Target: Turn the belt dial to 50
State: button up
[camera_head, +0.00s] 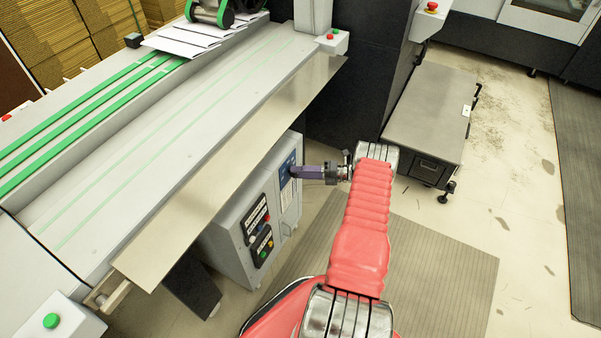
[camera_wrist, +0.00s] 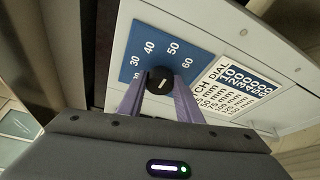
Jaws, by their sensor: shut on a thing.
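The belt dial is a round black knob (camera_wrist: 160,80) with a short white mark, on a blue scale plate (camera_wrist: 178,45) that reads 30, 40, 50 and 60 in the wrist view. The mark is small and I cannot tell exactly which number it points to. My gripper (camera_wrist: 159,92) is shut on the knob, with one purple finger on each side. In the head view the blue plate (camera_head: 285,180) is on the grey control box (camera_head: 232,253) under the machine, and my gripper (camera_head: 297,172) reaches it from the right and hides the knob.
A white pitch dial chart (camera_wrist: 238,85) is beside the scale plate. Button panels (camera_head: 256,217) are on the box's front. The conveyor bed (camera_head: 170,150) and its metal edge (camera_head: 230,175) overhang the box. A grey cabinet (camera_head: 425,120) stands at right. A floor mat (camera_head: 440,255) is clear.

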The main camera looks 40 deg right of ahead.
jog(key=shift+d, duration=0.15)
jog(key=o, duration=1)
jog(key=shift+o, duration=0.2)
jog(key=v, duration=1.3)
jog(key=shift+s+f, duration=0.2)
jog(key=shift+s, duration=0.15)
